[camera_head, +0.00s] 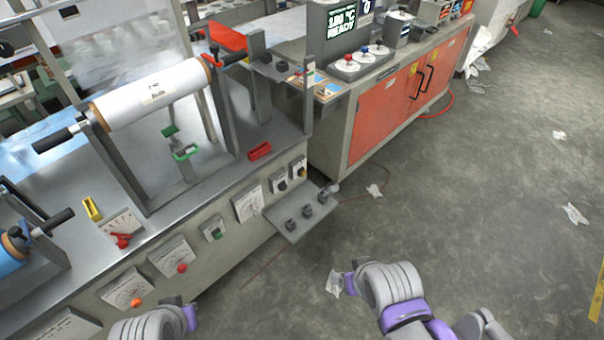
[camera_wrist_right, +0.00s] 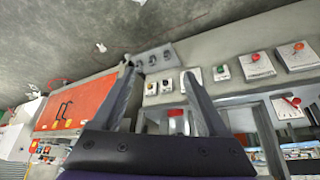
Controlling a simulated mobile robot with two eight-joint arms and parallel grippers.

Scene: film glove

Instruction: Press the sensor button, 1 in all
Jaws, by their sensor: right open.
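No button carries a label that I can read as "sensor". On the front panel of the grey machine, a green button (camera_head: 216,234) sits in a small square plate; it also shows in the right wrist view (camera_wrist_right: 221,71). A small shelf (camera_head: 282,218) holds three dark knobs or buttons; it also shows in the wrist view (camera_wrist_right: 148,54). My right gripper (camera_wrist_right: 158,71) is open and empty, its fingers towards the machine front, apart from it. In the head view my right arm (camera_head: 392,285) is over the floor. My left arm (camera_head: 150,325) is at the bottom edge; its jaws are not clear.
A control box (camera_head: 352,66) with red and blue buttons stands on the red-doored cabinet (camera_head: 382,112). A white film roll (camera_head: 155,93) is mounted on the machine. Dials (camera_head: 172,256) line its front. Litter (camera_head: 575,213) lies on the otherwise open floor at right.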

